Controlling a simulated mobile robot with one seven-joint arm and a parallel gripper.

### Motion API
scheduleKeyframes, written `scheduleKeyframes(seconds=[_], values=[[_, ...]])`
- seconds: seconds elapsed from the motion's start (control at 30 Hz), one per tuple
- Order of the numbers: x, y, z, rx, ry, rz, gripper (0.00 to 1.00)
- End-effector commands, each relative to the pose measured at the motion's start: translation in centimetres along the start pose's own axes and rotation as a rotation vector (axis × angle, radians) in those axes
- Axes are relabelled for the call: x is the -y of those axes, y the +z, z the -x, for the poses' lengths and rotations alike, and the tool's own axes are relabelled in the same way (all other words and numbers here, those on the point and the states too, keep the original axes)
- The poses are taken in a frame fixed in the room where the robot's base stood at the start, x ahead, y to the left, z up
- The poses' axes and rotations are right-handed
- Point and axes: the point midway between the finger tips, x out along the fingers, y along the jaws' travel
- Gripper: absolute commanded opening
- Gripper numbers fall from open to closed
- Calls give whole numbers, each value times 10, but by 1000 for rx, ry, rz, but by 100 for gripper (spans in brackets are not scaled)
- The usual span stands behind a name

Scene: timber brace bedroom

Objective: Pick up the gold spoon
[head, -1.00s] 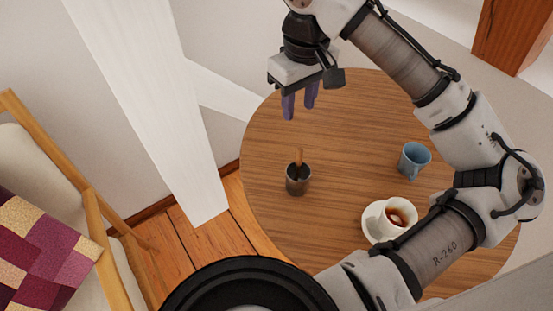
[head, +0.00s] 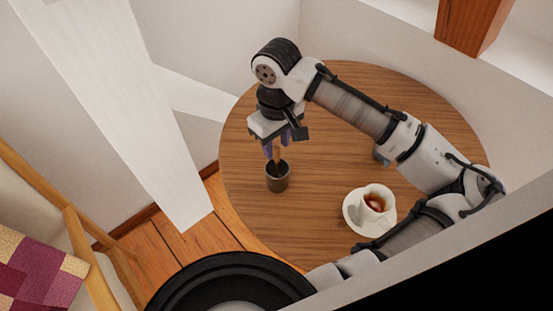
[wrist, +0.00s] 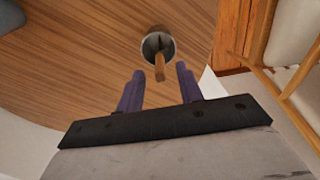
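A gold-brown handle (head: 276,157), which seems to be the gold spoon, stands upright in a dark grey cup (head: 278,184) on the round wooden table. In the wrist view the handle (wrist: 159,68) leans out of the cup (wrist: 154,36). Its lower end is dark and partly hidden inside the cup. My gripper (head: 277,151) is above the cup, pointing down. Its two purple fingers are apart. In the wrist view my gripper (wrist: 160,72) has the handle's top near or between its fingertips, with visible gaps on both sides.
A white cup of tea (head: 384,214) stands on a saucer (head: 353,229) to the right. A blue mug (head: 381,157) is mostly hidden behind my arm. The table (head: 320,215) is bare around the dark cup. A slanted white beam (head: 130,100) and a wooden chair (head: 90,245) are left.

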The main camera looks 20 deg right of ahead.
Motion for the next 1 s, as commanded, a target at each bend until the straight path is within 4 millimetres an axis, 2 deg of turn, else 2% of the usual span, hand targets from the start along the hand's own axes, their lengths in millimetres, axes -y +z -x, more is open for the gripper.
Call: scheduleKeyframes(seconds=[0.13, 0.37, 0.43, 0.67, 1.0], values=[[1, 0, -15, 1, -1, 0, 36], [1, 0, -18, 0, 0, 0, 36], [1, 0, -18, 0, 0, 0, 31], [1, 0, -17, 0, 0, 0, 1], [0, 0, -17, 0, 0, 0, 0]])
